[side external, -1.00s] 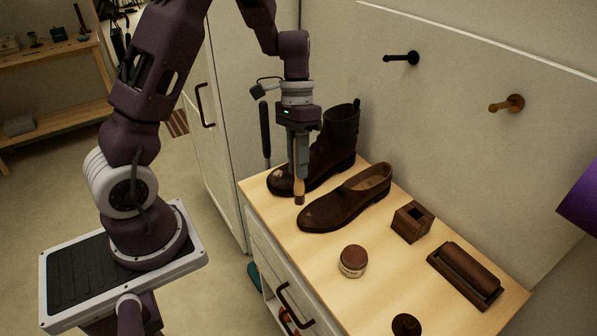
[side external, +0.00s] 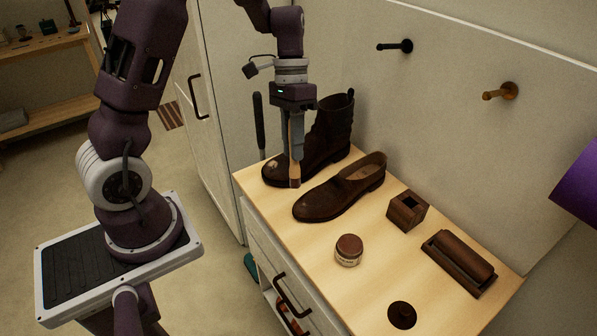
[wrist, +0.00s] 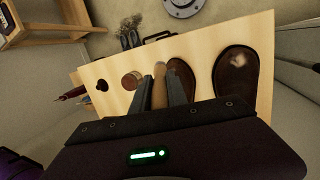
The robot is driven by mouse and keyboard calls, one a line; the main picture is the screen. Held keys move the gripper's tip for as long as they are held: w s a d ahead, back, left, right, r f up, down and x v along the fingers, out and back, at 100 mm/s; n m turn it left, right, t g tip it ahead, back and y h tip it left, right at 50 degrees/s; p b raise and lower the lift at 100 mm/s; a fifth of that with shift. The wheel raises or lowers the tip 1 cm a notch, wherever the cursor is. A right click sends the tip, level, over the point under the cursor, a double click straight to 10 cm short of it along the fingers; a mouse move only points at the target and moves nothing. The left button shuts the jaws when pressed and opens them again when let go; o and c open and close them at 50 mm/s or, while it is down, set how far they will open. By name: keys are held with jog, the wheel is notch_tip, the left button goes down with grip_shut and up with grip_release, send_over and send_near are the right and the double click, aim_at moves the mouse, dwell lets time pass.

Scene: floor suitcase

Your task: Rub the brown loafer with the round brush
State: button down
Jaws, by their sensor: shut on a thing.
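The brown loafer (side external: 345,190) lies on the pale wooden top, its toe toward the left front. In the wrist view its toe (wrist: 184,78) is partly behind my gripper. My gripper (side external: 296,158) points down and is shut on the round brush (side external: 295,183). The brush's light wooden handle shows between the fingers in the wrist view (wrist: 160,84). The brush end hangs by the loafer's toe, between it and the boot's toe in the side view. I cannot tell whether it touches the loafer.
A dark boot (side external: 330,130) with a pale patch on its toe stands behind the loafer. A jar (side external: 348,250), a square wooden holder (side external: 407,211), a long brush in a tray (side external: 460,262) and a dark round piece (side external: 402,314) sit to the right. Wall pegs (side external: 500,92) project above.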

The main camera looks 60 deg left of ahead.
jog(key=shift+d+f, duration=0.25)
jog(key=shift+r, duration=0.4)
jog(key=f, duration=0.5)
jog(key=w+f, duration=0.1)
jog(key=f, duration=0.2)
jog(key=shift+w+f, duration=0.1)
jog(key=shift+w+r, duration=0.2)
jog(key=shift+w, duration=1.25)
jog(key=shift+s, duration=0.4)
jog(key=shift+s+r, duration=0.55)
jog(key=shift+r, duration=0.75)
jog(key=shift+s+r, duration=0.55)
jog(key=shift+r, duration=0.8)
jog(key=shift+s+r, duration=0.55)
jog(key=shift+r, duration=0.75)
